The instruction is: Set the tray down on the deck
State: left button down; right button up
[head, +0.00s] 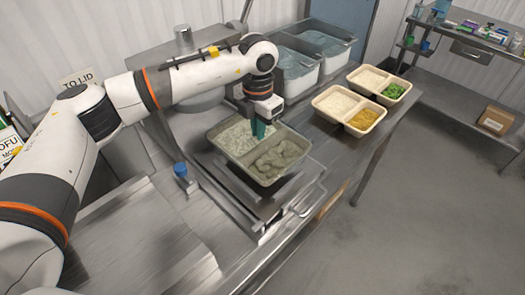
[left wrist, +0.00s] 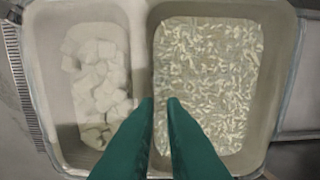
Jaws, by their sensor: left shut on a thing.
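A beige two-compartment tray (head: 236,164) is over the steel deck (head: 262,208) in the head view. One compartment holds pale shreds or grains, the other pale lumps; in the left wrist view, the tray (left wrist: 143,45) shows pale cubes on the left and shreds on the right. My left gripper (head: 259,131) reaches down from above and is shut on the tray's middle divider. Its green fingers (left wrist: 160,103) straddle the divider in the left wrist view. The tray looks about level. I cannot tell whether its underside touches the deck. My right gripper is out of view.
Two filled trays (head: 318,99) (head: 392,75) stand on the bench to the right. Clear bins (head: 297,72) stand behind the deck. A small blue-capped item (head: 181,170) is left of the tray. A shelf unit (head: 462,72) and cardboard box (head: 496,121) are far right.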

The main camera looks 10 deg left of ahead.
pick_arm(q)
jog(key=shift+r+p, duration=0.4)
jog(key=shift+r, duration=0.95)
jog(key=shift+r, duration=0.15)
